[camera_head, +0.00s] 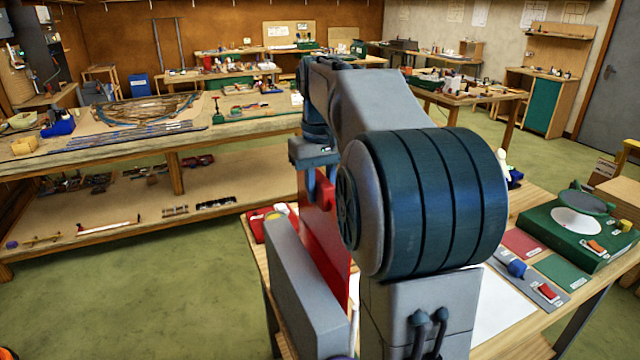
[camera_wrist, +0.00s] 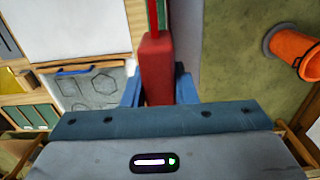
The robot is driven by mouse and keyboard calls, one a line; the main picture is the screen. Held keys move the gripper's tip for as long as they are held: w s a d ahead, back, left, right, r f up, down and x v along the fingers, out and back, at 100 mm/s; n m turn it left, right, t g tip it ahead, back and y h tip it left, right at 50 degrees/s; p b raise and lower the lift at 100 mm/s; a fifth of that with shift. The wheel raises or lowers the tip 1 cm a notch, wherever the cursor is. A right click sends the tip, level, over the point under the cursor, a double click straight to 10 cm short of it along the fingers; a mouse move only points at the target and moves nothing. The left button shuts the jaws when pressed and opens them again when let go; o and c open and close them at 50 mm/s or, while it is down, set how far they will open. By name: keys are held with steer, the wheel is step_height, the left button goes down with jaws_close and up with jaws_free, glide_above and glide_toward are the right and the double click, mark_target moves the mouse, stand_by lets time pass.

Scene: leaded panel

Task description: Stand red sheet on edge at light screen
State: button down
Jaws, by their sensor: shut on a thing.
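The red sheet (camera_head: 326,240) stands upright on edge above the near worktable in the head view, partly hidden by my arm. My gripper (camera_head: 318,183) points down at its top. In the wrist view, my gripper's blue fingers (camera_wrist: 158,90) are shut on a red block-like part (camera_wrist: 155,60), with a thin red and green strip beyond it. A thick grey upright slab (camera_head: 300,290), perhaps the light screen, stands just left of the sheet. I cannot tell whether the sheet touches it or the tabletop, as its lower edge is hidden.
The near table holds a white board (camera_head: 505,305), also in the wrist view (camera_wrist: 65,28), flat red and green pieces, and a green device (camera_head: 580,228) at right. An orange bucket (camera_wrist: 295,50) is on the floor. A long bench (camera_head: 150,130) stands behind left. Green floor lies between.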

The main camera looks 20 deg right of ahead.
mark_target(320, 230)
steer(key=shift+f+b, duration=3.95)
steer(key=shift+f, duration=1.1)
steer(key=c, duration=1.1)
jaws_free()
steer(key=shift+f, duration=0.15)
step_height(320, 230, up, 14)
steer(key=shift+r+p, duration=0.1)
steer(key=shift+p, duration=0.6)
